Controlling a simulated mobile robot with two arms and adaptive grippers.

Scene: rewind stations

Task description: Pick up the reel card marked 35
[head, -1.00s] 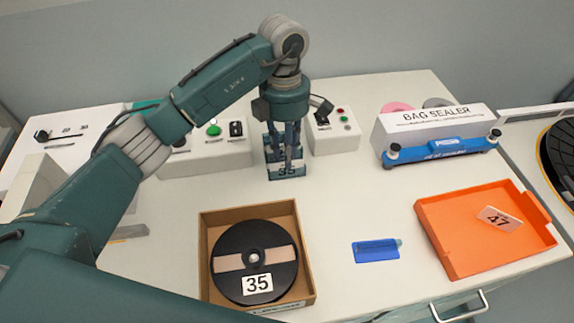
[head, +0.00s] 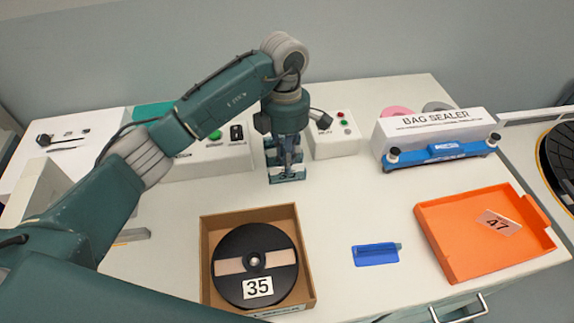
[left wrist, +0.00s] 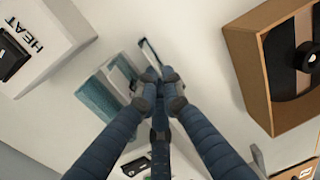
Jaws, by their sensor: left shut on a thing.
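The reel card marked 35 (head: 288,175) stands in a small teal holder (head: 274,178) on the bench, below my left gripper. Its number is only partly readable now. My left gripper (head: 287,164) points straight down and its fingers are shut on the card. In the left wrist view the fingertips (left wrist: 159,88) meet at the thin edge of the card (left wrist: 151,58), beside the teal holder (left wrist: 98,97). The fingers hide part of the card. I cannot tell whether it has lifted clear of the holder. My right gripper is not in view.
A cardboard box (head: 207,264) with a black reel labelled 35 (head: 253,265) stands in front. An orange tray (head: 455,262) holds a card marked 47 (head: 498,223). A blue object (head: 375,254) lies between them. The bag sealer (head: 436,135) and control boxes stand behind.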

